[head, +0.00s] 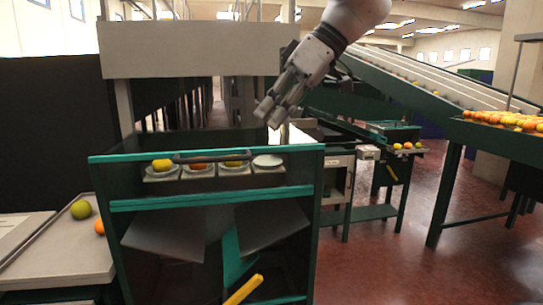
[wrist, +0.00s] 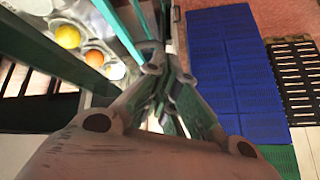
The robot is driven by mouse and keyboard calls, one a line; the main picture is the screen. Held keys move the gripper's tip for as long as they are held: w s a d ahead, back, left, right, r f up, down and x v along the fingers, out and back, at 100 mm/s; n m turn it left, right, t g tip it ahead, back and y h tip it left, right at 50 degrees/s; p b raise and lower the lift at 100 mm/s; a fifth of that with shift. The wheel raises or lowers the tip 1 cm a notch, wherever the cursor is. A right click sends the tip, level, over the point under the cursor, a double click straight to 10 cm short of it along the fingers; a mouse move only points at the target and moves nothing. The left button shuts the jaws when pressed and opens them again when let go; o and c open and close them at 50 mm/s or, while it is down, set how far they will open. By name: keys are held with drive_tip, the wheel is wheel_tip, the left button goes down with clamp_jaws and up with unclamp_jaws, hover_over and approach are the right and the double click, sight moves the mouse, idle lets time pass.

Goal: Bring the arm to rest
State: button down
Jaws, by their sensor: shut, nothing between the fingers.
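My gripper (head: 269,114) hangs from the arm at the upper middle of the head view, above the right end of the green sorting frame (head: 215,204). Its fingers point down and to the left. In the wrist view the fingers of my gripper (wrist: 163,98) come together with nothing between them. They are apart from the fruit and the cups.
A cup tray (head: 214,184) at the frame's top holds several cups, some with fruit. A side tray (head: 40,262) at left carries a green fruit (head: 81,209) and an orange (head: 99,227). A conveyor (head: 420,92) slopes at right. Red floor (head: 400,262) is open at right.

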drive_tip(key=s+d+f+m+t+h, duration=0.15)
drive_tip(key=d+f+m, duration=0.4)
drive_tip(key=d, duration=0.65)
drive_tip(key=s+d+f+m+t+h, duration=0.1)
drive_tip(key=d+f+m+h, duration=0.2)
drive_tip(key=d+f+m, duration=0.55)
drive_tip(key=s+d+f+t+h, duration=0.1)
drive_tip(key=s+d, duration=0.3)
drive_tip(key=d, duration=0.4)
drive_tip(key=s+d+f+t+h, duration=0.1)
drive_tip(key=s+d, duration=0.3)
drive_tip(key=d, duration=0.5)
drive_tip(key=shift+f+m+h, duration=0.4)
drive_tip(key=shift+f+h, duration=0.15)
drive_tip(key=shift+f, duration=0.15)
